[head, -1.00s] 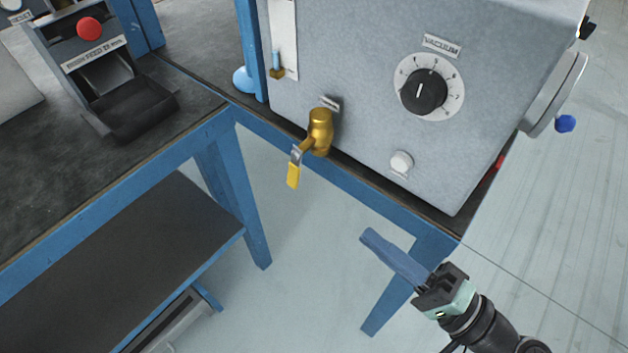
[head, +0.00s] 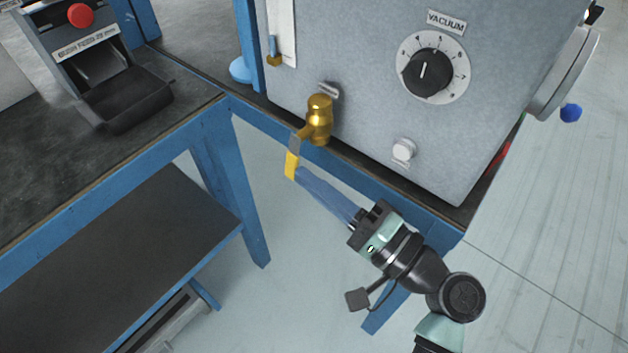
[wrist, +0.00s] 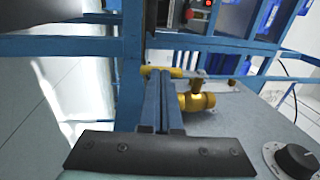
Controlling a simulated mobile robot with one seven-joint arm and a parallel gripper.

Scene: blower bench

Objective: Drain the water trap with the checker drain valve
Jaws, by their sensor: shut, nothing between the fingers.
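The drain valve is a brass body (head: 318,122) on the lower front of the grey checker cabinet (head: 345,60), with a lever (head: 292,160) that has a yellow sleeve and hangs down to its left. My gripper (head: 299,179) is shut and empty, its long blue fingers pointing up and left. Their tips are at the lower end of the yellow sleeve in the head view; I cannot tell whether they touch it. In the wrist view, the shut fingers (wrist: 164,90) stand before the brass valve body (wrist: 200,101), and the yellow sleeve (wrist: 155,71) lies across near their tips.
A black vacuum knob (head: 427,75) and a white button (head: 403,150) are on the cabinet front. The blue bench frame (head: 350,187) runs just beneath the cabinet. At left stands a machine with a red button (head: 80,15). The space below the valve is open floor.

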